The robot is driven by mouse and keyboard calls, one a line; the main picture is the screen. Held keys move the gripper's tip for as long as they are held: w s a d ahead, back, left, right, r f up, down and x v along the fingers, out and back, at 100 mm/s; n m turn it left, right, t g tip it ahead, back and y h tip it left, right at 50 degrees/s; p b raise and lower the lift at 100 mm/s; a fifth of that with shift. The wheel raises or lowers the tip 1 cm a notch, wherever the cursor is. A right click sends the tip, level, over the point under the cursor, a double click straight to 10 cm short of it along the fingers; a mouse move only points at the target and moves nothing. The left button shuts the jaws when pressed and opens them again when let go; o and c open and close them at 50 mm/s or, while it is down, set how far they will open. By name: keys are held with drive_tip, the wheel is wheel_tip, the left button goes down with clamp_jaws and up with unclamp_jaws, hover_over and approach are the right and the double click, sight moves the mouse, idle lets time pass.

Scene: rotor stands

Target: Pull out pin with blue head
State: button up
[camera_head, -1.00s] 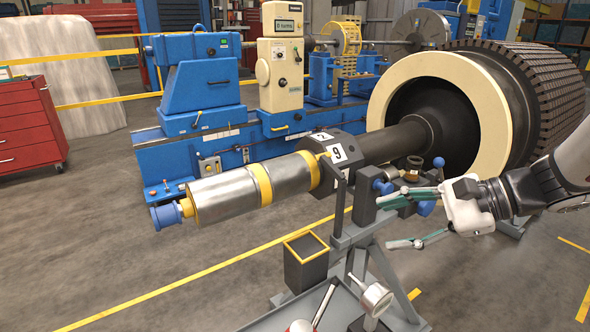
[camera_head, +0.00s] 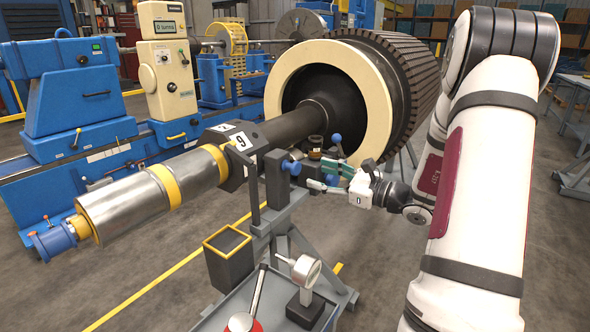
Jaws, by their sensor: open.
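A rotor stand (camera_head: 270,215) bears the steel shaft (camera_head: 150,196). A blue ball-shaped head (camera_head: 336,138) sits upright at the stand's top, beside a small brass-coloured fitting (camera_head: 315,150). I cannot tell for certain which head belongs to the pin; no pin shaft shows clearly. My gripper (camera_head: 325,174) is open, with green-and-grey fingers pointing left toward the stand's top, below the blue ball. Whether they touch anything is unclear.
A tray (camera_head: 222,312) on the stand's front holds a dial gauge (camera_head: 305,270) and a red-based tool (camera_head: 243,321). A black, yellow-rimmed bin (camera_head: 228,258) hangs beside it. The large rotor (camera_head: 385,75) stands behind; a blue machine (camera_head: 78,110) is left.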

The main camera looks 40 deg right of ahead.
sight(298, 168)
drive_tip(key=x, duration=0.8)
drive_tip(key=shift+w, duration=0.15)
clamp_jaws()
